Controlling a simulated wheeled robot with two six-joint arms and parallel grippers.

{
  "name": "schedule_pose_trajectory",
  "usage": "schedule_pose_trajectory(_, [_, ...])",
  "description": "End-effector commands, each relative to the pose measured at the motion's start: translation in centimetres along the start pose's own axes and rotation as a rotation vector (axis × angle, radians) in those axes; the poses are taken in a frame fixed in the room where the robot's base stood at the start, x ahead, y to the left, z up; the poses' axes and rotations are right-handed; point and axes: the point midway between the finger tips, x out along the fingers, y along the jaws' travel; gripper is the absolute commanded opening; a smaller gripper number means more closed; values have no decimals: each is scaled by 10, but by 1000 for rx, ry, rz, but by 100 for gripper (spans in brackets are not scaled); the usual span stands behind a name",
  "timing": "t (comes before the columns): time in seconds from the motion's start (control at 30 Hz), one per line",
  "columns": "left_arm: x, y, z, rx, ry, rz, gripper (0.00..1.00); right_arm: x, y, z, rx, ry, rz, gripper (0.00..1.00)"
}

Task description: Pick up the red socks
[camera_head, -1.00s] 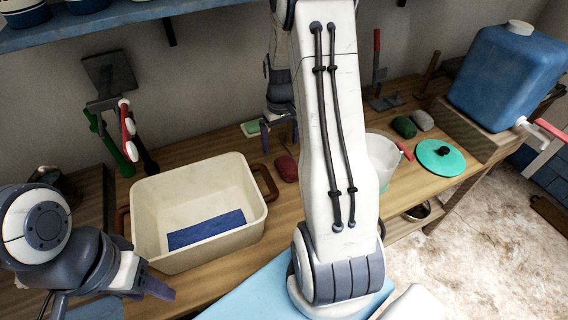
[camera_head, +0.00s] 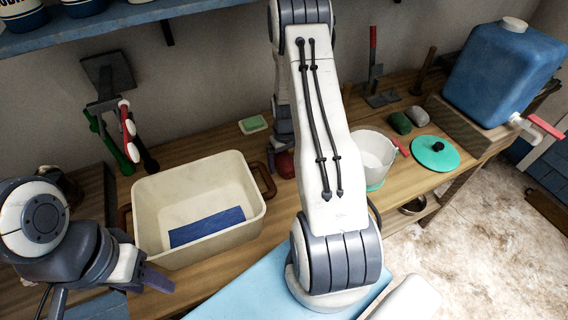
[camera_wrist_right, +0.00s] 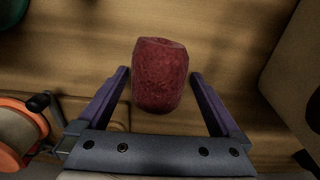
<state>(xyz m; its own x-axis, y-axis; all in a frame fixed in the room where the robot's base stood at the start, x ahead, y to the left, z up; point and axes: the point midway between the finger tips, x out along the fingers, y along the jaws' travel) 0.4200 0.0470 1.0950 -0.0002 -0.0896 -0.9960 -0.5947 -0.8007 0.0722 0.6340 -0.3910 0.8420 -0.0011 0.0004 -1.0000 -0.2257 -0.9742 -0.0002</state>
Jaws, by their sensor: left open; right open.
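The red socks (camera_wrist_right: 160,75) are a rolled dark red bundle on the wooden worktop; in the head view they show partly (camera_head: 285,165) behind my right arm, to the right of the cream tub. In the right wrist view my right gripper (camera_wrist_right: 162,88) is open, with its purple fingers on either side of the bundle's lower part and gaps on both sides. In the head view my right gripper is mostly hidden by its arm. My left gripper (camera_head: 108,285) is open and empty at the lower left, in front of the tub.
The cream tub (camera_head: 146,220) with a blue slab (camera_head: 207,227) inside stands left of the socks. A green soap on a dish (camera_head: 253,124) lies behind them. A white pot (camera_head: 374,152), a teal lid (camera_head: 437,154), green (camera_head: 401,123) and grey (camera_head: 417,116) bundles lie to the right.

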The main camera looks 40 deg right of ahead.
Motion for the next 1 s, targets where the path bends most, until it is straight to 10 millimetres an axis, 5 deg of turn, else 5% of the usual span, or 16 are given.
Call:
schedule_pose_trajectory(0.2, [0,0,0,0,0,0,50,1,0,-1,0,2,1,100])
schedule_pose_trajectory(0.43, [0,0,0,0,0,0,50,1,0,0,0,1,0,16])
schedule_pose_trajectory(0.77, [2,0,0,0,0,0,50,-7,1,-1,0,3,1,15])
schedule_pose_trajectory(1.0, [10,-1,1,0,0,0,50,-51,1,-2,1,7,2,15])
